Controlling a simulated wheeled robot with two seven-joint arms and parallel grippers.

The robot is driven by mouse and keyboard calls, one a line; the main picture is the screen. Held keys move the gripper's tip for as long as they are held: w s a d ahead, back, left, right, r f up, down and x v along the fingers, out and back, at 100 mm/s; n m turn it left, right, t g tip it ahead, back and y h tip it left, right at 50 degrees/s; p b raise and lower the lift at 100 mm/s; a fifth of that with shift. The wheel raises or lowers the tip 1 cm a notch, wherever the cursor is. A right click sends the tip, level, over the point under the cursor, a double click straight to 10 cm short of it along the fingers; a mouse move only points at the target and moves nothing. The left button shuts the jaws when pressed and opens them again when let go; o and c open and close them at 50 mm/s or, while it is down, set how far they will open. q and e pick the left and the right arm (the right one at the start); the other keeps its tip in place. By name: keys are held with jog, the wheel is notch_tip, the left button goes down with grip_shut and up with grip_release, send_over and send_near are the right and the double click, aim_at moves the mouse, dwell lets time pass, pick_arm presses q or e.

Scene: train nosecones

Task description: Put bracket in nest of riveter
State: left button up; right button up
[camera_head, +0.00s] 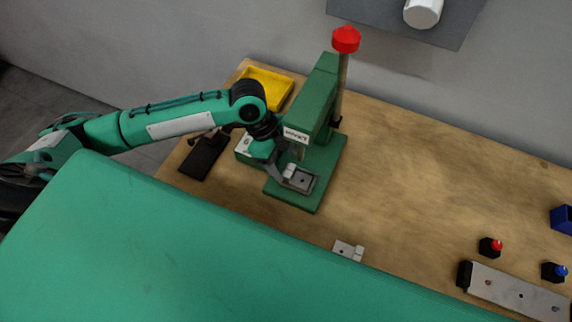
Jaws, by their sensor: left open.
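The green riveter (322,150) stands on the wooden table, with a red knob on its upright lever. Its nest (304,182) is a grey metal plate on the base, with a dark spot near the middle. My left gripper (285,174) is open, low at the left edge of the nest and partly in front of it. A small light piece shows at its fingertips; I cannot tell whether it is a finger or part of a bracket. A small light-grey metal bracket (343,248) with a hole lies on the table in front of the riveter. My right gripper is out of view.
A yellow tray (270,86) stands behind my left arm, and a dark flat object (203,156) lies at the left. At the right are a red-topped button (491,246), a blue-topped button (553,271), a metal bar (515,294) and a blue bin (562,219). The table right of the riveter is clear.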

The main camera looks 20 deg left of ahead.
pick_arm(q)
jog(key=b+v, duration=0.1)
jog(key=v, duration=0.8)
jog(key=shift+r+b, duration=0.2)
jog(key=shift+b, duration=0.1)
jog(key=shift+a, duration=0.1)
